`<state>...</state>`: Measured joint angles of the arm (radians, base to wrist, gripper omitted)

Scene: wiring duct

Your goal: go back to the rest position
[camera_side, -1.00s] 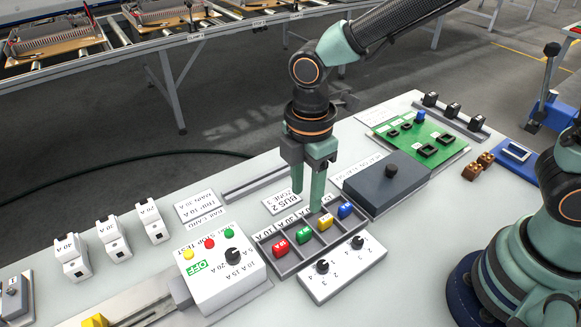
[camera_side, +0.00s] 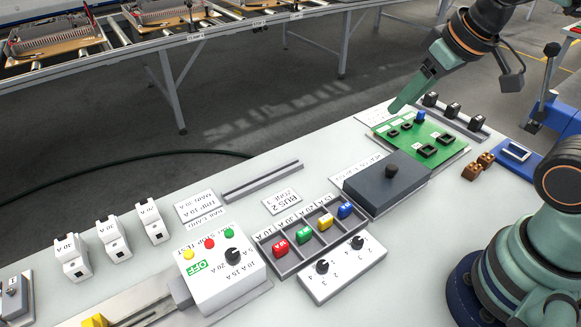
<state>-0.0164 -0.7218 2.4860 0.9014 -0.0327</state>
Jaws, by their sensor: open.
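My gripper (camera_side: 412,92) is at the upper right, raised above the green circuit board, with its fingers pointing down and to the left. One finger shows clearly and the other is mostly hidden behind it. I see nothing held in it. The fuse tray (camera_side: 287,265) stands at the table's front middle with a red fuse (camera_side: 280,248), a green fuse (camera_side: 303,234), a yellow fuse (camera_side: 325,221) and a blue fuse (camera_side: 345,210) in its compartments.
The green circuit board (camera_side: 437,157) and a dark grey box with a knob (camera_side: 372,190) lie at the right. A white test box (camera_side: 222,280) stands in front, and white breakers (camera_side: 113,238) stand at the left. A slotted rail (camera_side: 262,180) lies at the back edge.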

